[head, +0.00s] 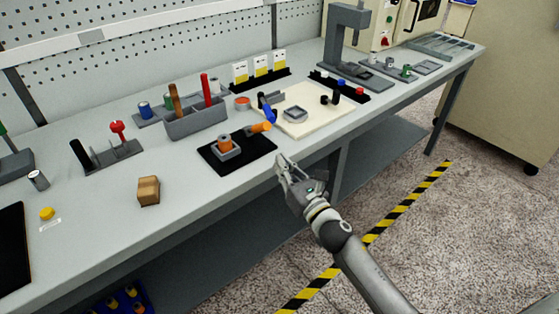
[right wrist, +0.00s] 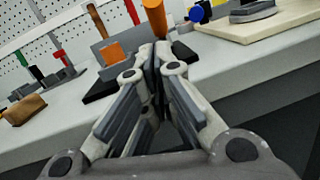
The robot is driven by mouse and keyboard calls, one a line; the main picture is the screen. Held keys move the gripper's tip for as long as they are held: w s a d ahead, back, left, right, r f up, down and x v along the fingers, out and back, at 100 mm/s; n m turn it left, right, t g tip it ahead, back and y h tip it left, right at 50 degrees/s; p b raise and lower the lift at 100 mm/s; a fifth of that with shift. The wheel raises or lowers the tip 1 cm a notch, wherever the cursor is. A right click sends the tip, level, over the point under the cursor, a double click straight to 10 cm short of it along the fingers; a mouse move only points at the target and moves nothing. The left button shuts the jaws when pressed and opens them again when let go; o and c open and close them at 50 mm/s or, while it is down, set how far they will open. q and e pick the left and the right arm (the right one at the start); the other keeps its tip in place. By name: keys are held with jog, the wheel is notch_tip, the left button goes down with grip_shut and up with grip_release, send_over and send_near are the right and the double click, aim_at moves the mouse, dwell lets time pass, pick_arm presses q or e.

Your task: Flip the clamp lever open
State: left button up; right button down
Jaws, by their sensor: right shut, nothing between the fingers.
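A black base (head: 213,157) near the front of the bench bears a small grey fixture with an orange block (head: 225,143) in it. An orange lever handle (head: 260,127) sticks out at its right rear; it also shows at the top of the right wrist view (right wrist: 154,18). A blue handle (head: 267,112) stands just behind it, by the cream board. My right gripper (head: 283,163) is shut and empty at the bench's front edge, right of the black base and apart from the orange handle. In the right wrist view its fingertips (right wrist: 152,62) are together below the handle. My left gripper is out of view.
A red-knobbed fixture (head: 117,128), a wooden block (head: 149,190) and a grey tool holder (head: 196,122) stand to the left. A cream board (head: 325,125) lies to the right. The bench top between wooden block and black base is clear.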

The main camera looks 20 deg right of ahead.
aim_at(257, 128)
jog(key=p+x, duration=0.1)
jog(key=x, duration=0.7)
jog(key=shift+w+a, duration=0.1)
